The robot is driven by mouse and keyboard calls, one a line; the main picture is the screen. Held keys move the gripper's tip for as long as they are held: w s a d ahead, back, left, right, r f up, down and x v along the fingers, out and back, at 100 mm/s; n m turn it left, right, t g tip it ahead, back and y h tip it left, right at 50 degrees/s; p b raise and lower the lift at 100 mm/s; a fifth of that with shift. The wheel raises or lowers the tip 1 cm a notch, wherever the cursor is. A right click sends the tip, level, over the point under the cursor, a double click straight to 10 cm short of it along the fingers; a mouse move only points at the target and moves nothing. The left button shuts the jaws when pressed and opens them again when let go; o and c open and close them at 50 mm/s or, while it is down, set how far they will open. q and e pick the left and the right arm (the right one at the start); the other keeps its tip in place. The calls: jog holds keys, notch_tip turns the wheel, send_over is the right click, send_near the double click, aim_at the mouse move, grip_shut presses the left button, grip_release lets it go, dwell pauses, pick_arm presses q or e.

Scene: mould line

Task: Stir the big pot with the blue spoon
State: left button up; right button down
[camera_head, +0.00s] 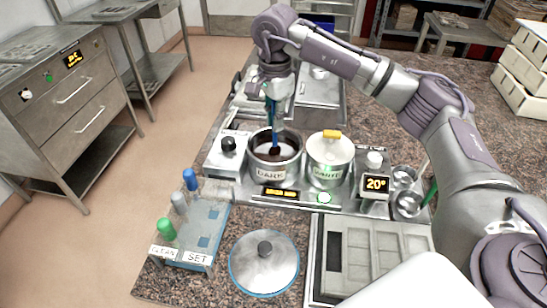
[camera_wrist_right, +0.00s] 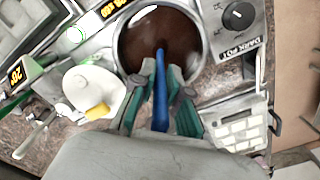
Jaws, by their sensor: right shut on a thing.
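The big pot (camera_head: 275,172), labelled DARK, stands open on the counter with dark brown liquid inside. It also shows in the right wrist view (camera_wrist_right: 122,48). My right gripper (camera_head: 273,98) is above the pot, shut on the blue spoon (camera_wrist_right: 160,100). The spoon points down into the pot, and its lower end reaches the dark liquid, where its tip is hard to make out. In the right wrist view the green-padded fingers (camera_wrist_right: 160,88) sit on both sides of the blue handle. My left gripper is not in view.
A white lidded pot (camera_head: 329,165) with a yellow knob stands right beside the big pot. A loose lid (camera_head: 264,268) lies in front. A rack (camera_head: 205,238) with blue, grey and green-topped tools is front left. A scale display (camera_head: 376,184) and metal cups (camera_head: 407,204) are right.

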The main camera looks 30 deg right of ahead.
jog(key=shift+r+p, duration=1.75)
jog(key=shift+r, duration=1.15)
jog(key=shift+r+p, duration=1.4)
jog(key=shift+r, duration=0.65)
